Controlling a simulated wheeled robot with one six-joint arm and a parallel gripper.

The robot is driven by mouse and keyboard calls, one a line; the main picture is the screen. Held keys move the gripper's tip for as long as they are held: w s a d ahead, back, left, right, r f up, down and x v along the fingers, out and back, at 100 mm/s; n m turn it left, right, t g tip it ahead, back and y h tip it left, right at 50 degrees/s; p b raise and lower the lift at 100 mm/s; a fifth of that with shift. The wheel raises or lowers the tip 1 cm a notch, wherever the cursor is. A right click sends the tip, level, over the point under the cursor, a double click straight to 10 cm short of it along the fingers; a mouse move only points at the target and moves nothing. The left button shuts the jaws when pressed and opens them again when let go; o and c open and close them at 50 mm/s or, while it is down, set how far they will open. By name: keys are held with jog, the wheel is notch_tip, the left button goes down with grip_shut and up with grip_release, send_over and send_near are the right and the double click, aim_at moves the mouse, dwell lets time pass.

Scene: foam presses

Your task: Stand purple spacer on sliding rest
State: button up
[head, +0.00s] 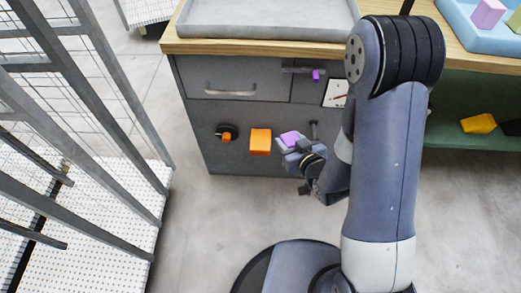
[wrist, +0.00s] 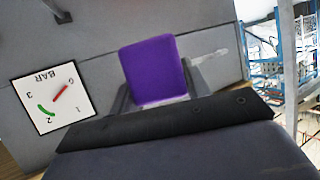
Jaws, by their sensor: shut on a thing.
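The purple spacer (head: 291,137) is a small purple block held in my gripper (head: 294,144), in front of the grey cabinet. In the wrist view the spacer (wrist: 156,70) is a rounded purple block between the two grey fingers of my gripper (wrist: 160,92). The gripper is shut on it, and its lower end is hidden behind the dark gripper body. A dark bar (head: 300,69) with a purple knob (head: 316,75) sits on the cabinet front, above and apart from the spacer. I cannot tell which part is the sliding rest.
The cabinet (head: 235,110) carries a drawer handle (head: 230,91), an orange block (head: 260,141), a dark knob (head: 227,132) and a gauge (wrist: 52,97). A grey tray (head: 270,32) lies on top. A metal fence (head: 90,110) stands at left. Clear floor lies before the cabinet.

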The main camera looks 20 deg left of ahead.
jog(key=s+a+f+n+g+y+b, duration=0.1)
jog(key=s+a+f+n+g+b, duration=0.1)
jog(key=s+a+f+b, duration=0.3)
jog(key=s+a+f+n+g+y+b, duration=0.1)
jog(key=s+a+f+n+y+b, duration=0.15)
jog(key=f+b, duration=0.4)
jog(key=shift+m+h, duration=0.25)
jog(key=shift+h, duration=0.2)
jog(key=w+a, duration=0.1)
jog(key=w, duration=0.5)
jog(key=w+a+f+b, duration=0.1)
jog(key=w+a, duration=0.1)
jog(key=w, duration=0.5)
jog(key=w+a+b, duration=0.1)
jog(key=w+a, duration=0.1)
jog(key=w, duration=0.5)
jog(key=shift+f, duration=0.2)
notch_tip(320, 180, down, 6)
jog(key=b, duration=0.3)
jog(key=shift+r, duration=0.15)
jog(key=shift+w+a, duration=0.1)
